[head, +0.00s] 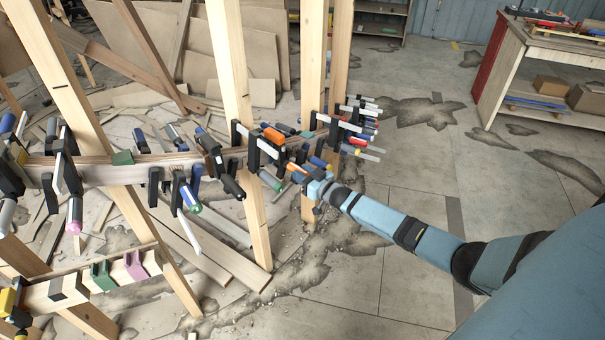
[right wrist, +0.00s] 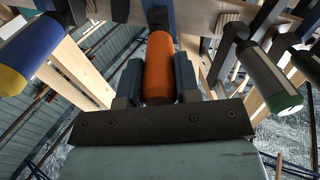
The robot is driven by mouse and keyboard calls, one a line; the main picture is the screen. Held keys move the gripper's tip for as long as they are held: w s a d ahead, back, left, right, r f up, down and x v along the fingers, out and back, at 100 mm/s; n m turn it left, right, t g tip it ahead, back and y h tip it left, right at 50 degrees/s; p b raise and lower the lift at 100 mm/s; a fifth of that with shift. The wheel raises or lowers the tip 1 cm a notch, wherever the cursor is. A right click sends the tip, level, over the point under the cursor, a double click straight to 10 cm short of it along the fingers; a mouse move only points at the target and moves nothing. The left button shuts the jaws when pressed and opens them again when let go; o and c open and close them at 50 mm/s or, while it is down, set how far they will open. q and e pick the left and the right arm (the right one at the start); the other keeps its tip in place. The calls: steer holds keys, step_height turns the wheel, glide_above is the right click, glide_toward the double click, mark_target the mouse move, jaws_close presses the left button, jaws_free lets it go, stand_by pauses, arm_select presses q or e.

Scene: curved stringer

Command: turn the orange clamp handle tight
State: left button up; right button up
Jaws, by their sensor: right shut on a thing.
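The orange clamp handle (right wrist: 158,66) stands between the two fingers of my right gripper (right wrist: 157,85) in the right wrist view, with a finger against each side. My right gripper (head: 305,179) is shut on this handle at the curved wooden stringer (head: 100,171) in the head view. There the handle shows only as a small orange patch (head: 292,167) just beyond the fingers. The clamp's jaws and screw are mostly hidden behind the handle and other clamps. My left gripper is not in view.
Several clamps crowd the stringer. A blue-and-yellow handle (right wrist: 28,55) and a green-ended handle (right wrist: 265,78) flank my gripper closely. Another orange part (head: 273,135) sits above it. Wooden posts (head: 312,60) stand close by. The floor at right is open, up to a workbench (head: 530,75).

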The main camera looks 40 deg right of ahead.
stand_by(0.3)
steer(key=o, duration=0.9)
steer(key=v, duration=1.3)
steer(key=shift+s+d, duration=0.15)
steer(key=shift+s, duration=0.25)
